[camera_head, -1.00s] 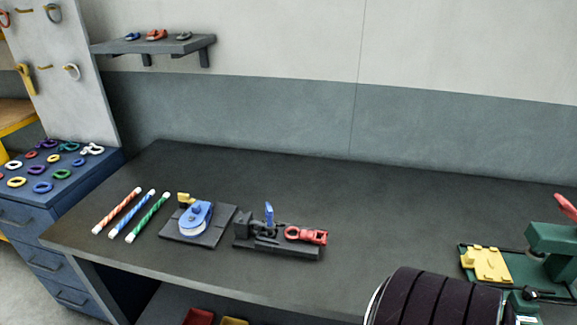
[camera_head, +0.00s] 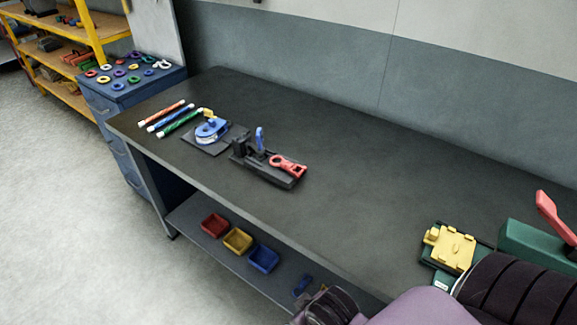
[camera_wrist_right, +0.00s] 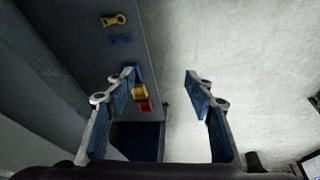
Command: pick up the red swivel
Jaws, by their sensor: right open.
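A red swivel (camera_head: 288,166) with a ring at one end sits at the right end of a black fixture (camera_head: 262,172) on the dark workbench. A blue lever stands upright on that fixture, beside the swivel. My right gripper (camera_wrist_right: 162,78) is open and empty in the right wrist view, with its two blue-padded fingers apart. The swivel is not visible in that view. In the head view, my right arm is at the lower right, well away from the swivel. My left gripper is not in view.
The workbench (camera_head: 355,190) is clear right of the fixture. Left of it are a blue clamp (camera_head: 211,130) and striped rods (camera_head: 172,118). A yellow block (camera_head: 450,248) and green tool are at right. Red (camera_head: 214,225), yellow (camera_head: 237,240) and blue (camera_head: 263,258) bins stand on the lower shelf.

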